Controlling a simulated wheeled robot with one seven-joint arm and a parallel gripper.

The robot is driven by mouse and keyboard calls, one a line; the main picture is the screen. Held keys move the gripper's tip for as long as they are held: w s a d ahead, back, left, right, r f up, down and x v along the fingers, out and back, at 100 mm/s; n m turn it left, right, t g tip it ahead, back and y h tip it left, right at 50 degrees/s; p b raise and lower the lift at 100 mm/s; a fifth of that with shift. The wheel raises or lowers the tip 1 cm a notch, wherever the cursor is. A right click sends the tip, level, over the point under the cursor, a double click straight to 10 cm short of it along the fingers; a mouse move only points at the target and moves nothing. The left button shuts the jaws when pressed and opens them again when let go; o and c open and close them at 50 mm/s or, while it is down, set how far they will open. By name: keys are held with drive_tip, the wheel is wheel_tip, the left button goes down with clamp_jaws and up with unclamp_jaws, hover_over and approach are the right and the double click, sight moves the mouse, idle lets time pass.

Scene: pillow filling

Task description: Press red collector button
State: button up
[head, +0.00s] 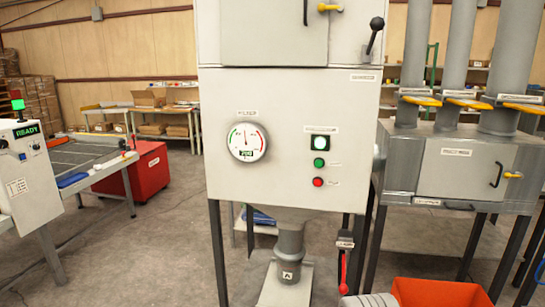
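The red button (318,182) is the lowest of a column on the right part of a light grey machine panel (275,110). A green button (319,162) sits just above it. A lit white-green lamp (319,143) is at the top of the column, under a small label. A round dial gauge (247,142) with a green digital readout is on the left of the same panel. My gripper is not in view, and nothing covers the red button.
A red-handled lever (345,270) and a grey outlet pipe (290,243) are below the panel. An orange bin (436,292) stands at bottom right. A grey ducted unit (460,170) is at right. A machine reading READY (25,170) is at left. Floor between them is clear.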

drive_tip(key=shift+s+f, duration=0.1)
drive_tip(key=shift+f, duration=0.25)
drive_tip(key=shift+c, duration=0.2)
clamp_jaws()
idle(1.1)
